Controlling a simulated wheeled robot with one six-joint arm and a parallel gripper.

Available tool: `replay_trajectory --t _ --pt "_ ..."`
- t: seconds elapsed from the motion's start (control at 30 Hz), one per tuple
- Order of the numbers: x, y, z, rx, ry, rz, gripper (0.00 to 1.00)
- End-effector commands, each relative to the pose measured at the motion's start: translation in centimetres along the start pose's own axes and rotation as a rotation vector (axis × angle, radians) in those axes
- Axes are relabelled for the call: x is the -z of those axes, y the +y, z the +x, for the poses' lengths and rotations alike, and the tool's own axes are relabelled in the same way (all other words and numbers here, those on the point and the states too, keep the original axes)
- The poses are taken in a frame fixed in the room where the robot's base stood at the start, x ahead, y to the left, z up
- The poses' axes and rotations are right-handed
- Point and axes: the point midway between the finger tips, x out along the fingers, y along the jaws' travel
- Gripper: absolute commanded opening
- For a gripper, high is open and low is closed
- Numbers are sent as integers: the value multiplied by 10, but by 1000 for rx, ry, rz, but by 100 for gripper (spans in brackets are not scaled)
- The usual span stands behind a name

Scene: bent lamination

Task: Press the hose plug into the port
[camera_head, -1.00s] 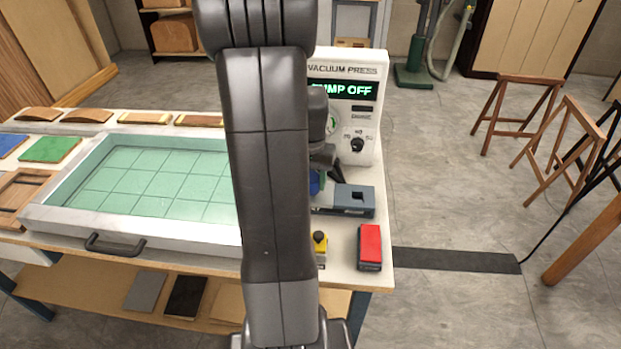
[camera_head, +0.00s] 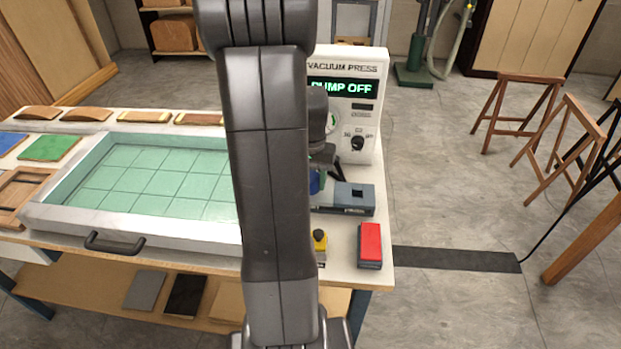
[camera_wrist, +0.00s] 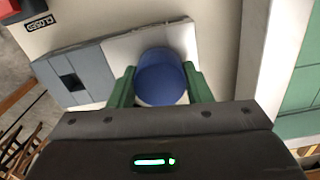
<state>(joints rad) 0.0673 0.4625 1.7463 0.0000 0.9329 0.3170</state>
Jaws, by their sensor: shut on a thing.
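My gripper (camera_wrist: 159,70) shows in the wrist view with its two green fingers on either side of a round blue piece, which looks like the hose plug (camera_wrist: 161,86). It is shut on that piece. In the head view a small bit of blue (camera_head: 315,184) shows beside my arm, below the press panel; my arm hides most of the gripper there. I cannot make out the port in either view. A white plate (camera_wrist: 120,48) lies behind the plug in the wrist view.
A grey block with a square hole (camera_head: 355,208) sits to the right of the gripper. The vacuum press panel (camera_head: 345,125) stands behind, reading "PUMP OFF". A red-topped box (camera_head: 370,243) and a yellow-based knob (camera_head: 320,243) are at the front.

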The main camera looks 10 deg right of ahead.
Motion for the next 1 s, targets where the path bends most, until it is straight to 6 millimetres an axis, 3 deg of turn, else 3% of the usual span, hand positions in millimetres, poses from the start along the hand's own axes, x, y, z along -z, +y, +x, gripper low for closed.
replay_trajectory --t 0.43,0.47,0.6,0.87,1.0 --pt "0 0 2 0 0 0 20" --pt "0 0 2 0 0 0 47" --pt "0 0 2 0 0 0 70" --pt "0 0 1 0 0 0 70" --pt "1 0 -9 1 3 0 70"
